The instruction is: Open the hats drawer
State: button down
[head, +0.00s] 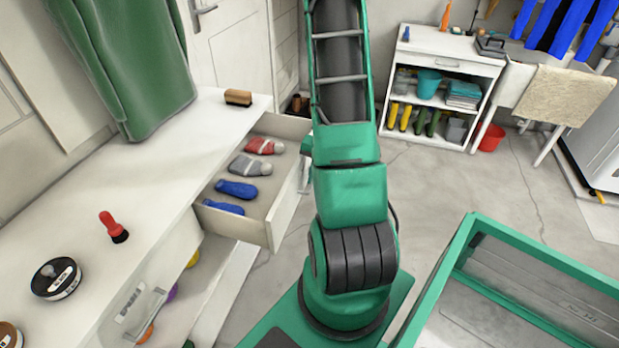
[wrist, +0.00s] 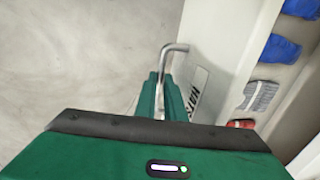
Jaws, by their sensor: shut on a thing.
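The hats drawer (head: 280,205) stands pulled out from the white counter in the head view, with several knitted hats in it, red, grey and blue. In the wrist view the drawer's white front (wrist: 225,45) carries a label (wrist: 196,88) whose visible letters read like "HATS". My gripper (wrist: 166,92) is shut on the bent metal handle (wrist: 173,48) beside that label. In the head view my arm hides most of the gripper and the handle.
A lower drawer (head: 225,290) with colourful round things is also out below. The counter top (head: 150,190) holds a red-handled brush (head: 114,227), a wooden brush (head: 238,97) and a round tin (head: 57,278). A green-framed bin (head: 530,255) is at right.

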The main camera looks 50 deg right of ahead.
jog(key=c, duration=1.8)
grip_release()
jog(key=shift+c, duration=0.2)
jog(key=shift+r, duration=0.15)
notch_tip(320, 180, up, 10)
jog(key=s, duration=0.1)
jog(key=shift+s+d+r, duration=0.15)
jog(key=shift+s+d, duration=0.2)
jog(key=s+a+r+n+g, duration=0.1)
jog(key=s+a+r+n, duration=0.2)
jog(key=s+a+r, duration=0.4)
jog(key=s+a+r+n+g, duration=0.1)
jog(key=s+a+r+n, duration=0.3)
jog(key=a+r, duration=0.6)
jog(key=s+a, duration=0.2)
jog(key=a, duration=0.1)
jog(key=shift+s+a+h, duration=0.15)
jog(key=shift+s+h, duration=0.15)
jog(key=shift+s, duration=0.05)
